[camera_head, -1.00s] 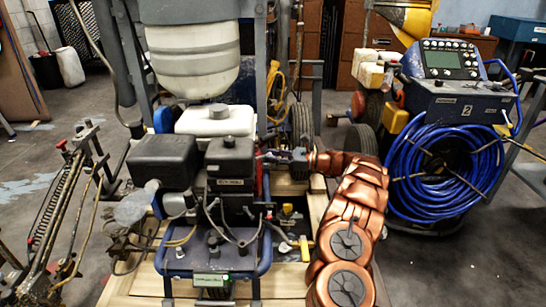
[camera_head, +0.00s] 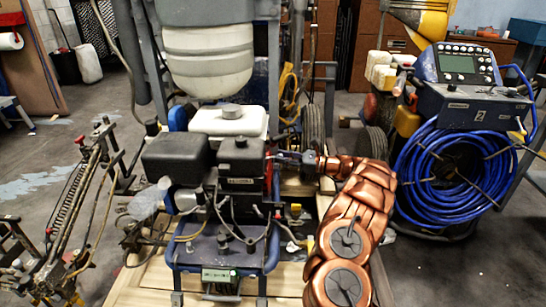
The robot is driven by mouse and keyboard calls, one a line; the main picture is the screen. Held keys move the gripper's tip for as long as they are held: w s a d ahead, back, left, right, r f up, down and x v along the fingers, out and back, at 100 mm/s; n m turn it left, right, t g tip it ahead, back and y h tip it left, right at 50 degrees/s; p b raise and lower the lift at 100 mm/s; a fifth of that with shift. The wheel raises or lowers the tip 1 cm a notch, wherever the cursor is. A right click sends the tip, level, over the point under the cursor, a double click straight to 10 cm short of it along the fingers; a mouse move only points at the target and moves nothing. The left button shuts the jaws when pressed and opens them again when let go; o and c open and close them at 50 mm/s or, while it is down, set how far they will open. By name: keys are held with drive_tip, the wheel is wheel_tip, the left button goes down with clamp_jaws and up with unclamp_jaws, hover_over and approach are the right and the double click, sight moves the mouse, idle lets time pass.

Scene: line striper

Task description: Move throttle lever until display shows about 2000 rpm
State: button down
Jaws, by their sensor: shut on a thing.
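The engine (camera_head: 241,165) of the line striper stands at the middle, with black covers and a white tank on top. My copper-coloured arm reaches in from the lower right. My gripper (camera_head: 278,156) is at the engine's right side, shut on what appears to be the throttle lever; the lever is small and mostly hidden by the fingers. A small display (camera_head: 221,277) with a greenish face sits at the front of the machine's blue frame. Its digits are too small to read.
A large white container (camera_head: 208,60) hangs behind the engine. A blue hose coil (camera_head: 455,165) and a control panel (camera_head: 460,64) stand on a cart at right. A thin spring-and-rod frame (camera_head: 75,210) stands at left. Bare floor shows at far left.

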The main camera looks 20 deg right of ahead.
drive_tip(key=shift+r, duration=0.1)
drive_tip(key=c, duration=1)
unclamp_jaws()
drive_tip(key=shift+o, duration=0.2)
drive_tip(key=v, duration=1.2)
